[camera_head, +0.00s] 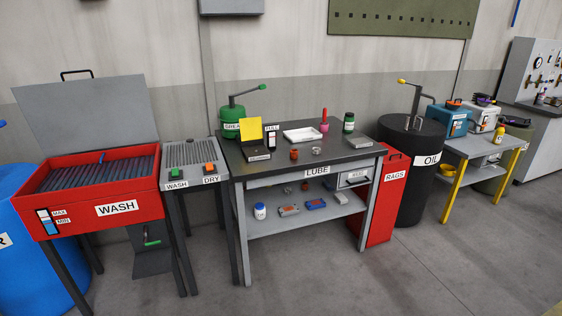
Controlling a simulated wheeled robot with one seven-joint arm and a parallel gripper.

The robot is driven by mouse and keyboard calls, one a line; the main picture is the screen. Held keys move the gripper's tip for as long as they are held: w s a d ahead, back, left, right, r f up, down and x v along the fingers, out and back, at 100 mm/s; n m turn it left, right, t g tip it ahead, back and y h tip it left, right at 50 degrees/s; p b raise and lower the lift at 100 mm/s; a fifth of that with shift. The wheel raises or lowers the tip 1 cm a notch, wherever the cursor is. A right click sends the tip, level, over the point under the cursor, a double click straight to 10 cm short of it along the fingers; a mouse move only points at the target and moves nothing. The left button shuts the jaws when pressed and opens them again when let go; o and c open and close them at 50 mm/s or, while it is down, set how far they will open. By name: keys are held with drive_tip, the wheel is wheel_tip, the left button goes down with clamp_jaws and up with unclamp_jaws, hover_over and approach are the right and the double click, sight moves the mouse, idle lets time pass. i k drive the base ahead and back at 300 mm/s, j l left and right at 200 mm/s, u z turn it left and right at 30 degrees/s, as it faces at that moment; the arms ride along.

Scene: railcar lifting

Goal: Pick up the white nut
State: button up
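I cannot pick out a white nut for certain. The grey LUBE bench (268,176) stands in the middle with small parts on its dark top. A small silvery ring-like part (316,150) lies near its front, right of a small reddish-brown cylinder (294,154). More small parts lie on the lower shelf (300,222), among them a pale grey piece (341,198); they are too small to identify. A white tray (304,134) lies at the back of the top. My gripper is not in view.
A red WASH tub (118,208) with raised lid and a WASH/DRY stand (190,152) are left. A red RAGS bin (393,195), black OIL drum (412,170) and yellow-legged table (480,148) are right. The floor (400,285) in front is clear.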

sight(316, 150)
drive_tip(key=i+l, duration=0.25)
drive_tip(key=l, duration=0.25)
drive_tip(key=i+l+u, duration=0.25)
drive_tip(key=i, duration=0.15)
drive_tip(key=i+l+u, duration=0.25)
drive_tip(key=i, duration=0.15)
drive_tip(key=i+l+u, duration=0.45)
drive_tip(key=i+l, duration=0.25)
drive_tip(key=i+l+u, duration=0.25)
drive_tip(key=l, duration=0.2)
drive_tip(key=i+l+u, duration=0.25)
drive_tip(key=l, duration=0.25)
drive_tip(key=i+l+u, duration=0.25)
drive_tip(key=l, duration=0.35)
